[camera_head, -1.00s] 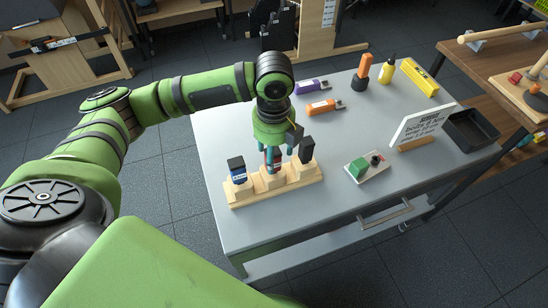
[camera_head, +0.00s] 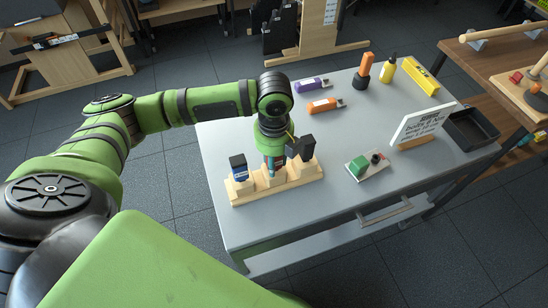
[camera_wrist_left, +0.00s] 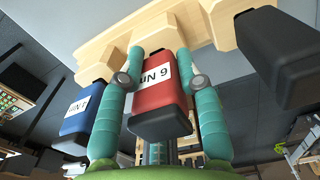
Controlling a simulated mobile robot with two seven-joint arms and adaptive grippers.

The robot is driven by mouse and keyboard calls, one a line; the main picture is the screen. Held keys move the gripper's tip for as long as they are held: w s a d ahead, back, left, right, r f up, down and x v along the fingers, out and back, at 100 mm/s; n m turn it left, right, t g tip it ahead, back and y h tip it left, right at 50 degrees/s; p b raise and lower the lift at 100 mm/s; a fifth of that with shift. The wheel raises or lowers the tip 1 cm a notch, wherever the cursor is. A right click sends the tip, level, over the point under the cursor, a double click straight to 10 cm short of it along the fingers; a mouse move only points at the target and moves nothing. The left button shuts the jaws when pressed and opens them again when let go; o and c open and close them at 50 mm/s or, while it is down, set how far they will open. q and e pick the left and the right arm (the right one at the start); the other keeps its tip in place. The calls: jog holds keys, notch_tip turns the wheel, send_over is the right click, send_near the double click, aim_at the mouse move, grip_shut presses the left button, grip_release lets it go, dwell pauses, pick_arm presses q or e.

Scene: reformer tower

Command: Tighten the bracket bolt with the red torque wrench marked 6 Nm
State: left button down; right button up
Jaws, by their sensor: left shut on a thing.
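The red torque wrench (camera_wrist_left: 160,95), with a white label that reads 6 Nm upside down, stands in a pale wooden rack (camera_head: 236,199) on the grey table. My left gripper (camera_wrist_left: 158,80) has its teal fingers on either side of the red wrench, shut on it. In the head view my left gripper (camera_head: 272,163) comes down from above and mostly hides the red wrench. A blue wrench (camera_head: 238,168) stands to its left and a black one (camera_head: 306,148) to its right. I cannot make out the bracket bolt. My right gripper is not in view.
A small plate with a green block (camera_head: 358,166) lies right of the rack. A white sign (camera_head: 423,126) and a dark tray (camera_head: 472,128) stand farther right. Purple (camera_head: 311,85) and orange (camera_head: 322,106) tools lie behind the rack. The table's front middle is clear.

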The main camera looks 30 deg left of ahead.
pick_arm(q)
jog(key=shift+r, duration=0.6)
notch_tip(320, 180, up, 2)
jog(key=shift+w+r+b, duration=0.1)
jog(key=shift+r+b, duration=0.1)
jog(key=shift+b, duration=0.2)
jog(key=w+d+r+b, duration=0.2)
jog(key=d+r, duration=0.5)
jog(key=d, duration=0.4)
jog(key=shift+d+r, duration=0.2)
jog(key=shift+w, duration=0.1)
